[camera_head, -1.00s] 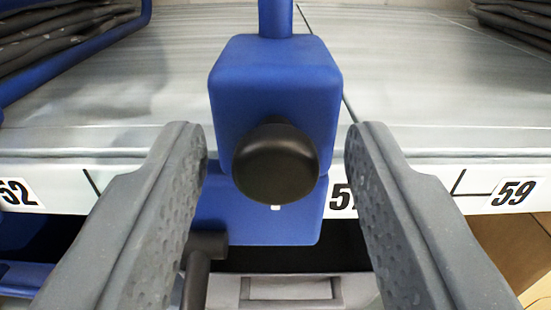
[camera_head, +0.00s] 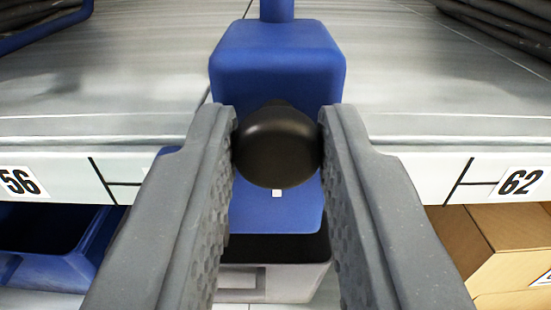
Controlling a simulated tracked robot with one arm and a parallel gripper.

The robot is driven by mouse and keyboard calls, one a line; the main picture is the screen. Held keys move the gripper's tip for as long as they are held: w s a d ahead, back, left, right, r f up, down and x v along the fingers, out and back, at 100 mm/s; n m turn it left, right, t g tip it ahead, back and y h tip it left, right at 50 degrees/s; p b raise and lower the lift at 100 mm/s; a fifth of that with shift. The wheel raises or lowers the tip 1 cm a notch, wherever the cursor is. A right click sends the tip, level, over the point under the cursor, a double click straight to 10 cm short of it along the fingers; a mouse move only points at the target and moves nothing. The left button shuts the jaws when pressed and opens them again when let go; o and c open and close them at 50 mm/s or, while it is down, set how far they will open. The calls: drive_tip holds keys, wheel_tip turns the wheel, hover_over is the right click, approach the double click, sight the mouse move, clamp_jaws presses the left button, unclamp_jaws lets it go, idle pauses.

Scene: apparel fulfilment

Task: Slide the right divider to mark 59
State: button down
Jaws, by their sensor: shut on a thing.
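The right divider (camera_head: 277,62) is a blue block with a blue upright rod, seated on the shelf's front edge in the middle of the view. A round black knob (camera_head: 277,148) sticks out of its front. My gripper (camera_head: 278,140) is shut on the knob, one grey finger on each side. A small white pointer (camera_head: 277,193) shows on the lower blue part below the knob. The shelf's label strip (camera_head: 403,178) shows mark 56 (camera_head: 20,182) on the left and mark 62 (camera_head: 520,182) on the right. Mark 59 does not show; the divider and fingers cover the strip between those two.
Dark folded clothes lie on the shelf (camera_head: 430,80) at the top right, with more at the top left. The shelf surface beside the divider is bare. Below are a blue bin (camera_head: 55,240) and a cardboard box (camera_head: 510,245).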

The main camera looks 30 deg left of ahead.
drive_tip(key=shift+d, duration=0.15)
drive_tip(key=c, duration=1.2)
unclamp_jaws()
drive_tip(key=shift+c, duration=0.2)
drive_tip(key=p+v, duration=0.2)
drive_tip(key=v, duration=1.1)
drive_tip(key=shift+s+p, duration=0.3)
drive_tip(key=shift+p, duration=0.05)
drive_tip(key=shift+d, duration=0.2)
